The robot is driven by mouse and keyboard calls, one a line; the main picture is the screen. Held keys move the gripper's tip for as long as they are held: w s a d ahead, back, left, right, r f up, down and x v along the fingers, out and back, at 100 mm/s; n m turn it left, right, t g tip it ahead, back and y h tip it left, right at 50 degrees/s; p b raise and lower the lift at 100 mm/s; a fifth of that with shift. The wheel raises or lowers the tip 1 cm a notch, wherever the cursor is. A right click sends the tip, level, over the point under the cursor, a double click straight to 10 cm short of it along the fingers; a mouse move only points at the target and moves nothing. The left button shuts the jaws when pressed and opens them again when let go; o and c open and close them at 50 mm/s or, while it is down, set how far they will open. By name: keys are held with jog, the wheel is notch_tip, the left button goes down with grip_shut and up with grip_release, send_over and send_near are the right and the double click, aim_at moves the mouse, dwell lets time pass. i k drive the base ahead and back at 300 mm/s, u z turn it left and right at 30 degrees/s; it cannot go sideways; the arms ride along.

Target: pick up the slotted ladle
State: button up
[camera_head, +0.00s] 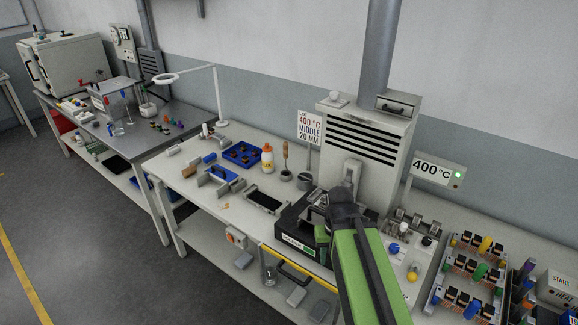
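No slotted ladle can be made out for certain. A tool with an upright wooden handle (285,155) stands on the bench left of the black unit; its lower end is too small to tell. My green arm reaches in from the lower right. My gripper (319,211), dark and small at the arm's far end, is over or beside the black unit (291,235) in front of the grey vented housing (365,145). The arm and wrist hide part of this unit. I cannot tell whether the fingers are open or hold anything.
Left on the bench are a white bottle with an orange cap (267,159), a blue tray (243,154) and a black-topped tray (265,200). A small dark cup (304,181) stands beside the housing. Racks of coloured parts (467,270) fill the right. Grey floor is clear at lower left.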

aim_at(285, 144)
jog(key=k, duration=1.35)
jog(key=u, duration=0.7)
jog(key=i, duration=0.9)
jog(key=u, duration=0.9)
jog(key=i, duration=1.45)
jog(key=z, duration=0.6)
jog(key=i, duration=1.2)
jog(key=z, duration=0.95)
